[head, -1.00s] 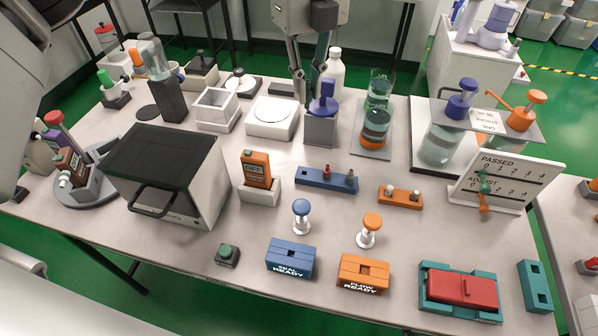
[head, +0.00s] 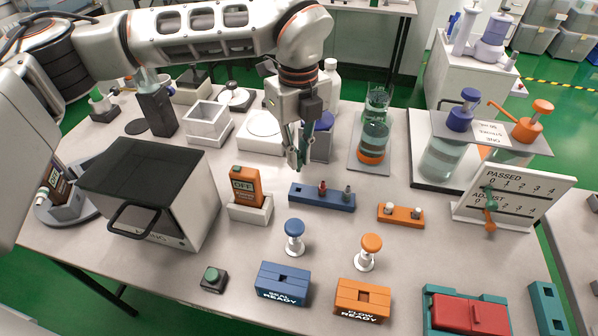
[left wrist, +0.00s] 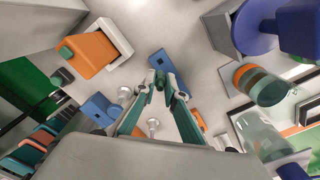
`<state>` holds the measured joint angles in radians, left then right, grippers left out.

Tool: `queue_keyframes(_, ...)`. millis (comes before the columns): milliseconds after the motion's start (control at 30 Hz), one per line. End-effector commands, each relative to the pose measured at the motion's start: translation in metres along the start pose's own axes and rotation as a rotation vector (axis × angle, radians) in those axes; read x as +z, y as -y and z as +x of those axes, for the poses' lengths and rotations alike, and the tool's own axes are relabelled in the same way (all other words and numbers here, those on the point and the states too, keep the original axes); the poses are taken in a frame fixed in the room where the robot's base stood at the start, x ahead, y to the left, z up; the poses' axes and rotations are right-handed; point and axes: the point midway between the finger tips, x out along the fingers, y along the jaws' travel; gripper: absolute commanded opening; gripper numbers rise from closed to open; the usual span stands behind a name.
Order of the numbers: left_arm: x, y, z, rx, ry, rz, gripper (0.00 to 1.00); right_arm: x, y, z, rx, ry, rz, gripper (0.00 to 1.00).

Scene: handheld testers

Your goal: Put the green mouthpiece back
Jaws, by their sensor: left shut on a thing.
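My left gripper (head: 297,163) hangs above the far left end of the blue rack (head: 335,201). It also shows in the left wrist view (left wrist: 161,82), its fingers shut on a small green piece (left wrist: 160,79), apparently the green mouthpiece and mostly hidden by the fingertips. The rack holds a red piece (head: 323,187) and a grey piece (head: 347,192); a dark empty hole shows near its left end. The rack lies just beyond the fingertips in the left wrist view (left wrist: 172,66). My right gripper is not in view.
An orange tester (head: 246,187) stands in a white cradle (head: 251,213) left of the rack. A blue-topped block (head: 321,148) stands close behind the gripper. Blue (head: 294,238) and orange (head: 368,252) plungers stand in front. The table between rack and plungers is clear.

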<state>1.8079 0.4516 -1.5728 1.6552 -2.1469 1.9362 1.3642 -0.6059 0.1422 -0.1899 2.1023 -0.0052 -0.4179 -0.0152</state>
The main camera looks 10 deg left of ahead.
Motion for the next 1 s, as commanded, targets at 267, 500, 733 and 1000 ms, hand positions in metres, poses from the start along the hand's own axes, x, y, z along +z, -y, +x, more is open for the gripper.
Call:
queue_keyframes(267, 0.000, -0.001, 0.035, 0.004, -0.004, 0.001, 0.02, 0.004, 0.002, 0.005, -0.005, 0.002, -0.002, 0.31)
queue_keyframes(500, 0.000, 0.000, 0.058, 0.000, 0.000, 0.001, 0.02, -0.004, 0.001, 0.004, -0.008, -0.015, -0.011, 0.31)
queue_keyframes(733, 0.000, 0.000, 0.057, -0.001, 0.001, 0.000, 0.02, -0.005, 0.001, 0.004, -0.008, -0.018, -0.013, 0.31)
queue_keyframes(1000, 0.000, 0.000, 0.064, 0.000, 0.001, 0.000, 0.02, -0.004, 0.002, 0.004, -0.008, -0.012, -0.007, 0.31)
